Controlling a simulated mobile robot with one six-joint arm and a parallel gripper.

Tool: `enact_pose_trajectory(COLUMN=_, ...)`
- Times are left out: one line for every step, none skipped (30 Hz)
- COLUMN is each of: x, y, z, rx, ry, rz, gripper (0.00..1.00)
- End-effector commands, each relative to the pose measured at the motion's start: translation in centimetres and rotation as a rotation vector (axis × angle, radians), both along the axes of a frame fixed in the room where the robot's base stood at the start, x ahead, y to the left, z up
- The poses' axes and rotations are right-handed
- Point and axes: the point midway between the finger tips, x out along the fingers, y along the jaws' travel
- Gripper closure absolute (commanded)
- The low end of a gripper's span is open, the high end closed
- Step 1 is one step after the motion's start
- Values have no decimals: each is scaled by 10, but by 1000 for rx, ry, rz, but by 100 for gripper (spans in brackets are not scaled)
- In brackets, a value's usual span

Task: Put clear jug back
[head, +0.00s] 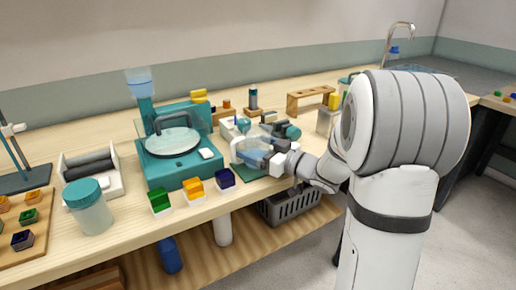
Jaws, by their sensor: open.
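A clear, faintly blue vessel that looks like the jug (244,151) stands near the front of the bench, over a dark green mat (252,179). My gripper (272,159) is at its right side, open, with the fingers close against it. Whether they touch it cannot be told at this size. My arm reaches in from the right and hides part of the bench behind the wrist.
A teal machine (187,175) with a clear lid stands to the left. Green, yellow and dark blue small blocks (225,178) line the front edge. A wooden rack (309,93) and small bottles stand behind. A grey basket (290,206) sits below the bench.

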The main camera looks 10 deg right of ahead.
Motion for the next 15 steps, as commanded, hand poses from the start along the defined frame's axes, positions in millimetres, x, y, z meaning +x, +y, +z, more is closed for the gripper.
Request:
enact_pose_trajectory(x=0, y=0, z=1, rx=0, ry=0, rz=0, gripper=15)
enact_pose_trajectory(x=0, y=0, z=3, rx=-1, ry=-1, rz=0, gripper=15)
enact_pose_trajectory(x=0, y=0, z=5, rx=-1, ry=-1, rz=0, gripper=15)
enact_pose_trajectory(x=-2, y=-3, z=4, rx=0, ry=0, rz=-1, gripper=15)
enact_pose_trajectory(x=-5, y=-5, z=4, rx=-1, ry=-1, rz=-2, gripper=15)
enact_pose_trajectory(x=-9, y=-9, z=4, rx=-1, ry=-1, rz=-2, gripper=15)
enact_pose_trajectory(x=-13, y=-13, z=4, rx=-1, ry=1, rz=-3, gripper=15)
enact_pose_trajectory(x=-17, y=-17, z=4, rx=-1, ry=1, rz=-5, gripper=15)
enact_pose_trajectory(x=-24, y=-22, z=4, rx=0, ry=0, rz=-4, gripper=15)
enact_pose_trajectory(x=-29, y=-27, z=4, rx=1, ry=1, rz=-6, gripper=15)
enact_pose_trajectory(x=-34, y=-31, z=4, rx=-1, ry=1, rz=-5, gripper=15)
enact_pose_trajectory(x=-41, y=-37, z=5, rx=0, ry=0, rz=-5, gripper=15)
enact_pose_trajectory(x=-47, y=-41, z=5, rx=0, ry=0, rz=-6, gripper=15)
enact_pose_trajectory(x=-52, y=-45, z=4, rx=0, ry=0, rz=-4, gripper=15)
enact_pose_trajectory(x=-57, y=-51, z=4, rx=0, ry=0, rz=-5, gripper=15)
